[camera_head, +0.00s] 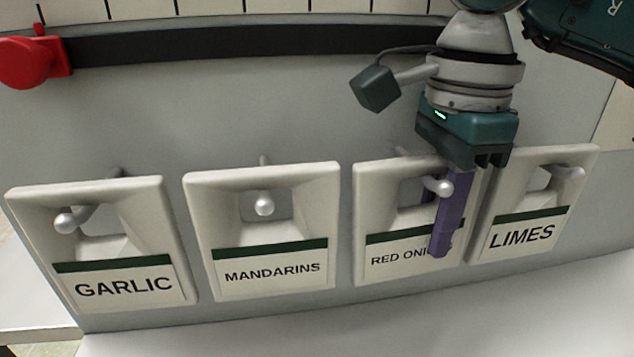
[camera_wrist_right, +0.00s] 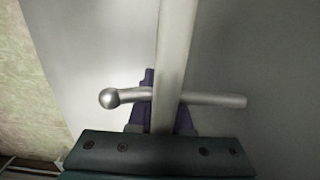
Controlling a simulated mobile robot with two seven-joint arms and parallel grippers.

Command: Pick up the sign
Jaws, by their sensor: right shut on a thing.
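Several white framed signs hang on pegs on a grey panel. One purple finger is in front and covers the end of the lettering; purple also shows through the sign's opening. In the right wrist view, the sign's pale edge (camera_wrist_right: 174,60) runs between the fingers (camera_wrist_right: 160,118). My left gripper is out of view.
A ball-ended peg (camera_head: 443,187) passes through the RED ONIONS sign, close to my right gripper; it crosses the sign in the wrist view (camera_wrist_right: 110,98). The LIMES sign is close on the right. A red clamp-like part (camera_head: 35,60) is at upper left.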

